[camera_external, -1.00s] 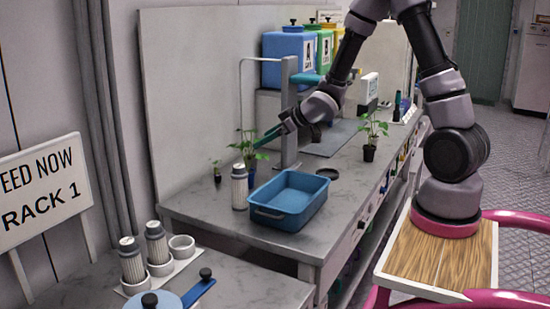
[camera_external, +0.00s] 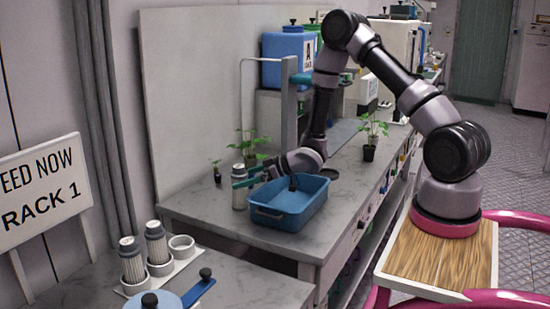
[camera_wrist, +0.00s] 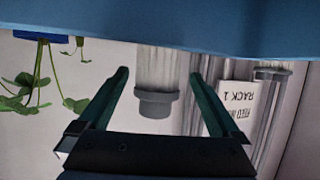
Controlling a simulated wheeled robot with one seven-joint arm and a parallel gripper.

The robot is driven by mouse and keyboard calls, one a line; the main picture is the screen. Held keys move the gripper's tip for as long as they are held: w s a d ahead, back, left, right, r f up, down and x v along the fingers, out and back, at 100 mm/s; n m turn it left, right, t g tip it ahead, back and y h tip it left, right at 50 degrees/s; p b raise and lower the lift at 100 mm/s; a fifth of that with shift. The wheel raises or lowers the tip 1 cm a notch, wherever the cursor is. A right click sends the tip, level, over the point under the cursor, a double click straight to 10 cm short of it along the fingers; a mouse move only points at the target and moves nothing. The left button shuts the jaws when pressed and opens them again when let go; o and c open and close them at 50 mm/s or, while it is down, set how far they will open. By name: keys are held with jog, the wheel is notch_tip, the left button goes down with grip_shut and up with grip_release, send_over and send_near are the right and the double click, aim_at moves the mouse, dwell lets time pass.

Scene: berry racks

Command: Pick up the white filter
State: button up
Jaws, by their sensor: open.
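The white filter (camera_external: 239,195), a ribbed white cylinder with a grey cap, stands upright on the counter beside the blue tub. My gripper (camera_external: 243,179) is at its upper part, coming in from the right over the tub. In the upside-down wrist view, the filter (camera_wrist: 161,70) shows between my two green fingers (camera_wrist: 160,82), with a gap visible on each side. My gripper is open. The filter's far end is hidden behind the blue edge in that view, and one finger partly covers the filter in the external view.
The blue tub (camera_external: 269,216) sits under my wrist. Small plants (camera_external: 249,144) stand behind the filter. Two similar filters (camera_external: 131,262) stand in a white holder (camera_external: 166,279) on the near counter, beside the RACK 1 sign (camera_external: 42,190). The counter front left of the tub is clear.

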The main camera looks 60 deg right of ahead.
jog(key=x, duration=0.5)
jog(key=shift+d, duration=0.15)
jog(key=shift+r, duration=0.1)
jog(key=c, duration=1.5)
